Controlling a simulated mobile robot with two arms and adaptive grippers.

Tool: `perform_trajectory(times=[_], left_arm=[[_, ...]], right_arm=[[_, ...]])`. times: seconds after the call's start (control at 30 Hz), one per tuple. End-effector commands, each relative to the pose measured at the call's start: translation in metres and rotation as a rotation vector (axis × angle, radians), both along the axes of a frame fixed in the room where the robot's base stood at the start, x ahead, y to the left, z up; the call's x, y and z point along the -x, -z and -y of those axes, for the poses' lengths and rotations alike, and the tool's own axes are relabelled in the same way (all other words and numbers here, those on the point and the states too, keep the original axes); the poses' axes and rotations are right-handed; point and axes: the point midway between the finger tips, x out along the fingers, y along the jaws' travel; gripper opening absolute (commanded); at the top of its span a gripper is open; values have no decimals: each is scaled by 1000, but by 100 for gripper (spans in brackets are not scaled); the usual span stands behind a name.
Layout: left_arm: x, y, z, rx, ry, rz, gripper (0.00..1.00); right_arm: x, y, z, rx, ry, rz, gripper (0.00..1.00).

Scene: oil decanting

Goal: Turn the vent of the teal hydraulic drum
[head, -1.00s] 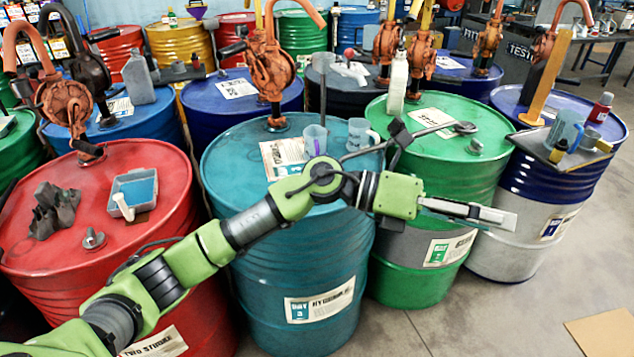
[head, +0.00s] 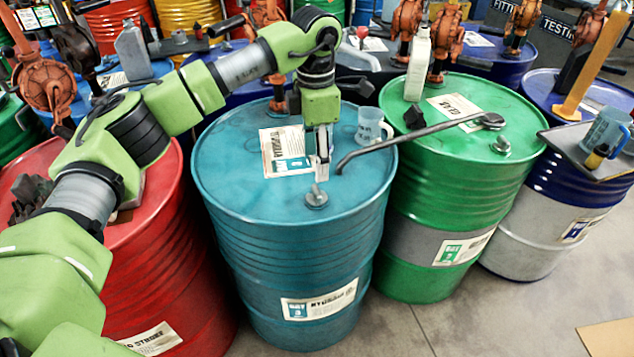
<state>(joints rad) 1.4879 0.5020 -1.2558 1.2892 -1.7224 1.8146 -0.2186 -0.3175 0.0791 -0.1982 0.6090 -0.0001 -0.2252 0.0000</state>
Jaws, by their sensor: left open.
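The teal hydraulic drum (head: 290,250) stands upright in the middle of the head view. Its vent, a small grey winged cap (head: 316,197), sits on the lid near the front edge. My left gripper (head: 322,172) is open and points down just above and behind the vent. From this view I cannot tell whether the fingertips touch it. The vent shows no gripper around it. My right gripper is not in view.
A paper label (head: 285,152) and a clear jug (head: 371,127) are on the teal lid. A long grey bar (head: 410,137) reaches from the green drum (head: 450,190) over the teal drum's edge. A red drum (head: 165,270) stands left.

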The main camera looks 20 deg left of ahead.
Motion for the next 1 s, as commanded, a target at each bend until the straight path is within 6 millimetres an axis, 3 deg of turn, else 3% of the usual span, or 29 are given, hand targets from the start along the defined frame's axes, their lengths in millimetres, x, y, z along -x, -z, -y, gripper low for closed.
perform_trajectory(times=[0.13,0.4,0.6,0.87,1.0], left_arm=[[1,33,0,0,0,-5,53],[1,77,1,2,0,-3,53],[0,90,1,1,1,0,53],[0,91,1,2,1,0,53],[0,91,1,2,1,0,16]], right_arm=[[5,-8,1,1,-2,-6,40],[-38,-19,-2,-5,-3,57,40],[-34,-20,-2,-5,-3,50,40],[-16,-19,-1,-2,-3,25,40],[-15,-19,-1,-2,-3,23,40]])
